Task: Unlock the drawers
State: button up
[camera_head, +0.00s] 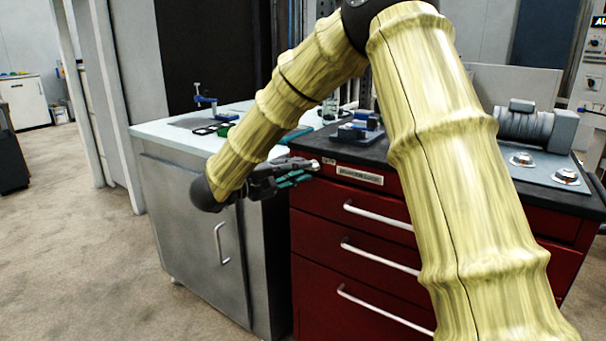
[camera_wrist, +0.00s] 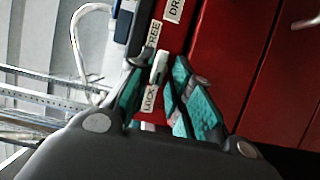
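The red drawer cabinet (camera_head: 317,237) stands right of my gripper (camera_head: 298,172), its visible drawers shut. A "DRAWER LOCK" plate (camera_head: 360,175) is on its upper front. In the wrist view, a small pale lock lever (camera_wrist: 158,68) sits on the red front between a "FREE" label (camera_wrist: 153,36) and a "LOCK" label (camera_wrist: 149,100). The teal fingers of my gripper (camera_wrist: 160,75) stand apart on both sides of the lever. A gap shows on the right; I cannot tell whether the left finger touches. The lever's exact setting is unclear.
A grey cabinet (camera_head: 190,215) with a pale top stands left of the red one. A dark worktop (camera_head: 460,165) carries a motor-like machine (camera_head: 535,125) and metal knobs. Drawer handles (camera_head: 378,216) stick out from the red front. Carpet (camera_head: 75,260) at left is clear.

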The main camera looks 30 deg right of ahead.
jog(key=shift+d, duration=0.9)
grip_shut()
